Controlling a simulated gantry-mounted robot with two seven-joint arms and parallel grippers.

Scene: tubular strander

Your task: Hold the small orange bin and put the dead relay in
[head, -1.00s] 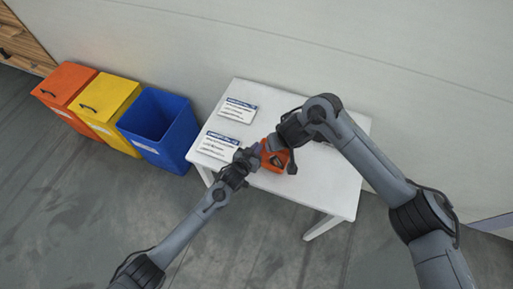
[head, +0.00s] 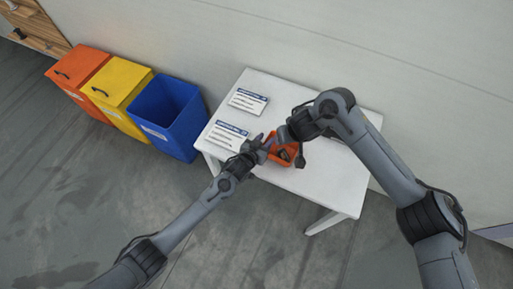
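The small orange bin (head: 291,149) stands on the white table (head: 325,185), its open top facing up. My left gripper (head: 264,148) is at the bin's left wall and appears shut on its rim. My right gripper (head: 291,148) is over the bin from the upper right, its fingers spread apart. A small dark item (head: 284,155) shows inside the bin; it looks like the relay, but it is too small to be sure. My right gripper hides part of the bin's far side.
Two white instruction cards (head: 248,101) (head: 226,136) lie on the table's left part. Orange (head: 78,66), yellow (head: 117,82) and open blue (head: 166,108) floor bins stand left of the table. A wall runs behind. The table's front right is clear.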

